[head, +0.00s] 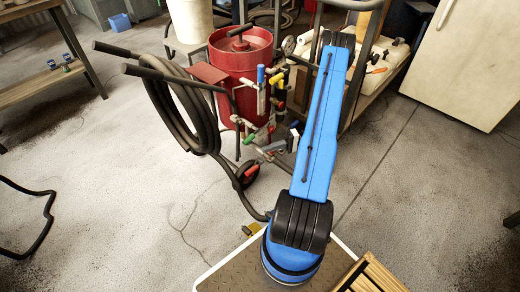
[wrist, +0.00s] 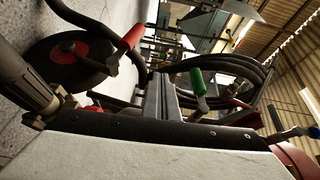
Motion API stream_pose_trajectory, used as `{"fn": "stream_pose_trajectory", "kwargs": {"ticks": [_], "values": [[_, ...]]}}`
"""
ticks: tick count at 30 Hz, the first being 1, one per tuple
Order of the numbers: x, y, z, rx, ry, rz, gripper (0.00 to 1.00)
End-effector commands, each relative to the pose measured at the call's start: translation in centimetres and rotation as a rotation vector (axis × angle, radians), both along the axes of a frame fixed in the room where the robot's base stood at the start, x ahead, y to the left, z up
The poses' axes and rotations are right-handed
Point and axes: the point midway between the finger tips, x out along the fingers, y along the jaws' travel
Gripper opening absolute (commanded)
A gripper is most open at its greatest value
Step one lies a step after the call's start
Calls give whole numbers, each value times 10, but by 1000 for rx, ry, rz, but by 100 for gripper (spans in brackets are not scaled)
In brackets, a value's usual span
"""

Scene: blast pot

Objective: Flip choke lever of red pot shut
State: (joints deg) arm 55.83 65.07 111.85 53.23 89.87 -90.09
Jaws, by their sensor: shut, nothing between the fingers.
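The red pot (head: 240,65) stands upright behind a cluster of pipes and valves, left of my blue arm. Its valve handles include a blue one (head: 261,75), a green one (head: 250,138) and a red one (head: 252,170). Which is the choke lever, I cannot tell. In the wrist view, a green handle (wrist: 196,82) is just right of my gripper (wrist: 162,78), and a red handle (wrist: 133,37) is to its upper left. My gripper is shut and empty among the low pipework. Contact with a handle cannot be told. My arm partly hides the area in the head view.
A coiled black hose (head: 185,110) hangs on the pot's cart handles at left. A cart wheel (head: 247,174) stands low beside the valves. A shelf with white containers (head: 378,70) is behind my arm. Open concrete floor lies left and right.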

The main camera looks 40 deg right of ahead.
Motion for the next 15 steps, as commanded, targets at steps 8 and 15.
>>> {"fn": "stream_pose_trajectory", "kwargs": {"ticks": [8, 15], "values": [[-10, -27, -7, 0, 0, -1, 0], [-11, -29, -8, 0, 0, 0, 0]]}}
